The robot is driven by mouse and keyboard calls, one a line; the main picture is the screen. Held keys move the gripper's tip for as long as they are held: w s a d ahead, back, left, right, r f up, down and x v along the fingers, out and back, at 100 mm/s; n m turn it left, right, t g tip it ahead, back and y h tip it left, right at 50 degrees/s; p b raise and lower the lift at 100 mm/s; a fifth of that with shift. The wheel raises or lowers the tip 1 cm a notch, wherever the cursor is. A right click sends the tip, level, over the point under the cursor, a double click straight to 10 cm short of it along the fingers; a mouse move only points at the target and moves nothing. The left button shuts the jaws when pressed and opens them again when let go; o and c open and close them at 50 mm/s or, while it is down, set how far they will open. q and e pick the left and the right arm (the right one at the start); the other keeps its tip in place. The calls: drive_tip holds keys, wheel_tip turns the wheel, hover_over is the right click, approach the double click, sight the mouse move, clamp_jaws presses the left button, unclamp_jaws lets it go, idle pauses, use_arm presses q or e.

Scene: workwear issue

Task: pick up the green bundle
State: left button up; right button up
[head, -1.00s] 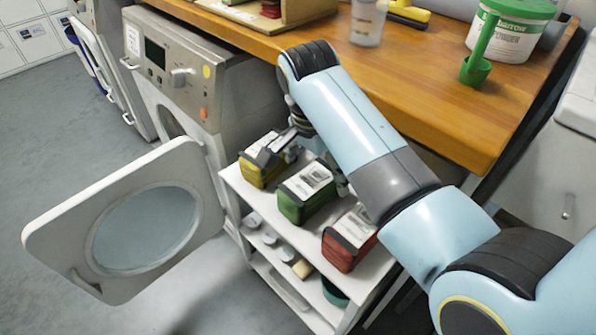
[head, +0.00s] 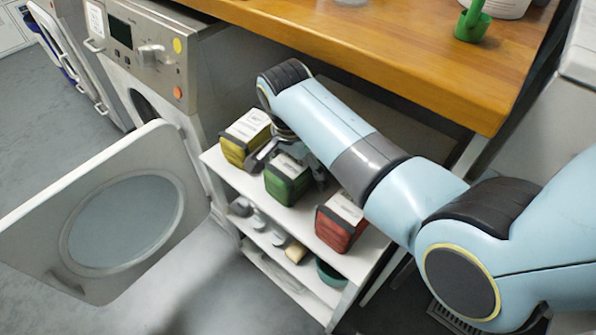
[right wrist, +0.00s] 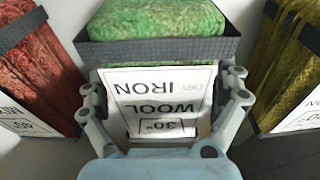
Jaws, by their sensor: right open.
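The green bundle (head: 285,188) stands on the top of a white shelf unit, between a yellow bundle (head: 236,150) and a red bundle (head: 338,232). In the right wrist view the green bundle (right wrist: 155,22) has a dark band and a white printed label. My right gripper (head: 288,168) is open over the green bundle, with a finger on either side of it in the head view. In the right wrist view the open fingers (right wrist: 163,88) flank the label. Whether they touch the bundle cannot be told. My left gripper is not in view.
The yellow and red bundles stand close on either side. The wooden worktop (head: 400,70) overhangs behind the shelf unit (head: 270,215). An open washer door (head: 125,220) stands to the left. Lower shelves hold small items.

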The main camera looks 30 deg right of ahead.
drive_tip(key=shift+d+f, duration=0.1)
drive_tip(key=shift+f, duration=0.25)
drive_tip(key=c, duration=1.3)
drive_tip(key=shift+r, duration=0.1)
